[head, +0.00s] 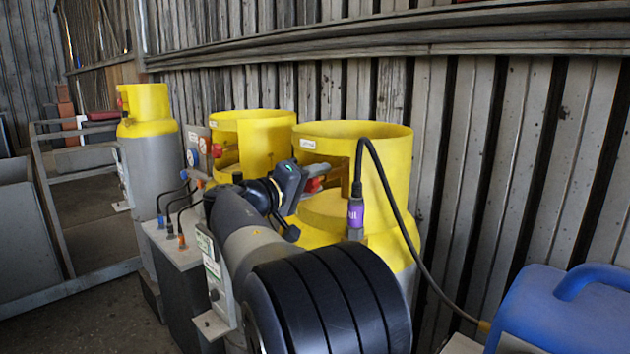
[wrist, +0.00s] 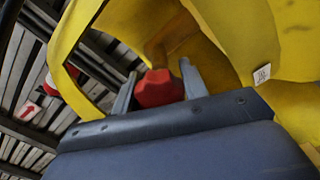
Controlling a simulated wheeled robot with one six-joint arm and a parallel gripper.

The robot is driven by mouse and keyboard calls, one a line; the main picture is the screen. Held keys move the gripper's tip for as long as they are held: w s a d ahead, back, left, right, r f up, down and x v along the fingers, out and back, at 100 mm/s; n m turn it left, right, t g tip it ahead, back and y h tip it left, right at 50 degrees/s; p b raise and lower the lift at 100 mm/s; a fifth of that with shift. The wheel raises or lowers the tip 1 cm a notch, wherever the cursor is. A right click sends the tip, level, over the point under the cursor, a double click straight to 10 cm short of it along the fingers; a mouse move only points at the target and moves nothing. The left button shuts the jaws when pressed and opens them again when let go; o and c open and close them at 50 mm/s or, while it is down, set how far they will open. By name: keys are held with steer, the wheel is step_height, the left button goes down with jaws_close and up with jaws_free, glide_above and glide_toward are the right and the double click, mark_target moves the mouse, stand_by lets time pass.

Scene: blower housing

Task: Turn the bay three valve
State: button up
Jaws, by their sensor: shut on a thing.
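My gripper (head: 308,178) reaches from the front into the opening of the nearest, rightmost yellow valve guard (head: 395,160). In the wrist view, my two grey fingers (wrist: 158,86) stand on either side of a red valve knob (wrist: 160,92) and are shut on it. The yellow guard wall surrounds the knob on several sides. In the head view only a little red of the knob shows beside my gripper. A small white label sits on the guard's rim; I cannot read its writing, so the bay number cannot be told.
Two more yellow-topped cylinders, a middle one (head: 262,135) and a far left one (head: 147,105), stand along the corrugated wall. A grey box (head: 180,250) with black hoses stands at their front. A black cable with a purple connector (head: 355,213) hangs over the nearest guard. A blue case (head: 560,315) is at lower right.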

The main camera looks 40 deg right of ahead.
steer(key=n+p, duration=0.2)
steer(key=n, duration=0.3)
steer(key=shift+r+n, duration=0.1)
steer(key=shift+n, duration=0.2)
steer(key=n+p, duration=0.3)
steer(key=n, duration=0.2)
stand_by(0.4)
steer(key=o, duration=1)
steer(key=shift+c, duration=0.2)
steer(key=shift+a, duration=0.15)
steer(key=a+b, duration=0.2)
steer(key=a, duration=0.8)
steer(key=shift+s+a, duration=0.3)
steer(key=shift+s, duration=0.15)
steer(key=shift+d, duration=0.15)
